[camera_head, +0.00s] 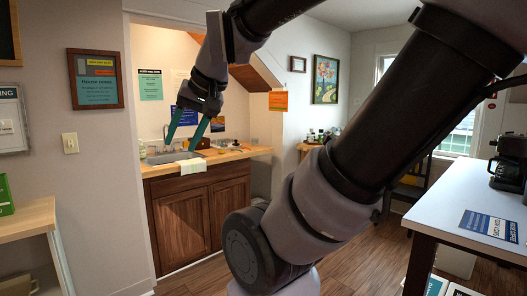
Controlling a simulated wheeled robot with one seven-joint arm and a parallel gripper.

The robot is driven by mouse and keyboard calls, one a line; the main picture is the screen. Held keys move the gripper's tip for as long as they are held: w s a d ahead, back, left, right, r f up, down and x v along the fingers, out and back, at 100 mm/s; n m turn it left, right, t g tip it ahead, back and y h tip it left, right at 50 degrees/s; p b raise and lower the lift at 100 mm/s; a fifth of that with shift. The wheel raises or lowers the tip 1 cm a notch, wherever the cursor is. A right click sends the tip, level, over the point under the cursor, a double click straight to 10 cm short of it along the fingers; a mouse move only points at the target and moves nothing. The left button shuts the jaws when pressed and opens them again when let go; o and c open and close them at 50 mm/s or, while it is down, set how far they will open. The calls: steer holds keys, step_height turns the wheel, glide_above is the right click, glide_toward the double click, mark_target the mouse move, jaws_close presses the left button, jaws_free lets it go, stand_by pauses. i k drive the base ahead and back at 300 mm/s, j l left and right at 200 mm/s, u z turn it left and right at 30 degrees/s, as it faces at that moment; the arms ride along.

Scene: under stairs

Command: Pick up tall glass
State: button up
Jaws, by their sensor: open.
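My gripper (181,146) is open, with two teal fingers pointing down and slightly left. In the picture it overlaps the sink (160,158) and the back of the wooden counter (258,151). I see nothing held between the fingers. I cannot make out a tall glass for sure. Small items stand around the sink, too small to name, and my gripper and arm hide part of the scene.
A white towel (190,166) hangs over the counter's front edge. Wooden cabinet doors (180,222) are below. A white-topped table (455,195) with a black coffee maker (508,163) stands at right. A wooden shelf (25,220) is at left.

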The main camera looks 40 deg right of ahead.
mark_target(221, 143)
steer(key=i+l+z, duration=0.7)
steer(key=i+l, duration=0.2)
steer(key=i, duration=0.35)
steer(key=i+l+z, duration=0.1)
steer(key=i, duration=0.45)
steer(key=i+l, duration=0.25)
steer(key=i, duration=0.3)
steer(key=i+l+z, duration=0.1)
steer(key=i, duration=0.4)
